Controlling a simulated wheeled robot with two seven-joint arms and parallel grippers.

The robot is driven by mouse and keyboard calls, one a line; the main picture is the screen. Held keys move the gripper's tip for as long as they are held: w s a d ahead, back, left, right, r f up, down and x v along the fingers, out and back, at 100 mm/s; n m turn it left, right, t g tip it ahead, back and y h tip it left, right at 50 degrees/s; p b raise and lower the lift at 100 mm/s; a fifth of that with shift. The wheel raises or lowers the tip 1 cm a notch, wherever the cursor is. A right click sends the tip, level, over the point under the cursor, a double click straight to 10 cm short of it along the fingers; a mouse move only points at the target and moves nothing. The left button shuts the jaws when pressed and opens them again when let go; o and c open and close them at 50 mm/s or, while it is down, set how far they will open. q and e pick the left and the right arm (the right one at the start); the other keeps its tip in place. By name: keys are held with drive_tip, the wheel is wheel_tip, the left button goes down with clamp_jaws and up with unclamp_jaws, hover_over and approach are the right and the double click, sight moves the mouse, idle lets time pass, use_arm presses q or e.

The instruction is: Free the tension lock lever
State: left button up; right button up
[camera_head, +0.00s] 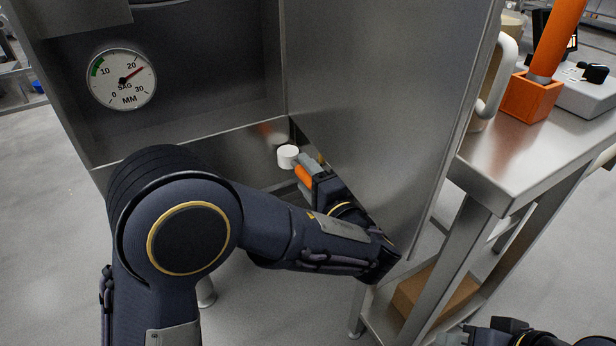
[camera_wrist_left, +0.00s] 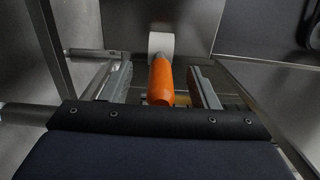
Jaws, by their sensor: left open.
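The tension lock lever shows as an orange handle (camera_head: 303,175) with a white round end (camera_head: 287,156), inside the steel cabinet's lower opening. In the left wrist view the orange handle (camera_wrist_left: 161,80) points away from me toward the white end (camera_wrist_left: 161,43). My left gripper (camera_head: 309,180) is open, with one finger on each side of the orange handle; gaps show between the fingers and the handle in the wrist view (camera_wrist_left: 163,87). The lever's base is hidden behind my gripper. Only part of my right gripper (camera_head: 480,332) shows at the bottom right edge.
The steel door panel (camera_head: 385,90) stands close to the right of my left arm. A steel table (camera_head: 520,150) at the right holds an orange box (camera_head: 530,97).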

use_arm(q)
drive_tip(key=b+v, duration=0.1)
drive_tip(key=v, duration=0.8)
drive_tip(key=shift+b, duration=0.3)
idle(0.3)
